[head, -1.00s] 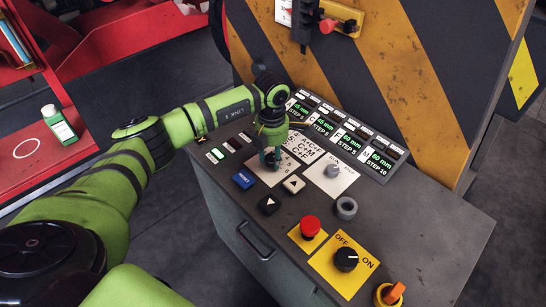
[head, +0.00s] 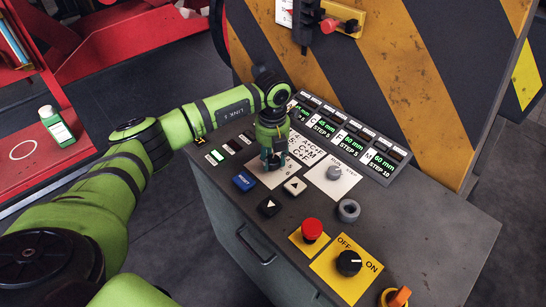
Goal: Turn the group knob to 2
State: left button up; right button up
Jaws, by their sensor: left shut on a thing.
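The control panel (head: 405,212) is a dark grey sloping top in front of a striped barrier. My left gripper (head: 272,164) points down at the white group plate (head: 266,180), in the panel's upper left part. It is shut on the group knob, which the fingers and wrist hide. Part of the plate's printing shows, but I cannot tell which number the knob points to. A white card (head: 309,148) with letter groups lies just right of the gripper. My right gripper is not in view.
Near the gripper are a blue button (head: 244,181), a black arrow button (head: 269,207) and a white arrow button (head: 295,186). A grey RUN/STEP knob (head: 334,172), red mushroom button (head: 312,229) and black OFF/ON switch (head: 348,262) stand right. Displays (head: 351,139) line the back.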

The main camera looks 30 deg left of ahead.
aim_at(273, 161)
pick_arm(q)
jog(key=shift+s+d+f+n, duration=0.1)
jog(key=shift+s+f+n, duration=0.05)
jog(key=shift+n, duration=0.4)
jog(key=shift+s+f+n, duration=0.15)
jog(key=shift+n, duration=0.4)
jog(key=o, duration=1.1)
jog(key=shift+o, duration=0.2)
jog(key=shift+r, duration=0.2)
jog(key=shift+w+r, duration=0.1)
jog(key=shift+r, duration=0.4)
notch_tip(273, 161, up, 11)
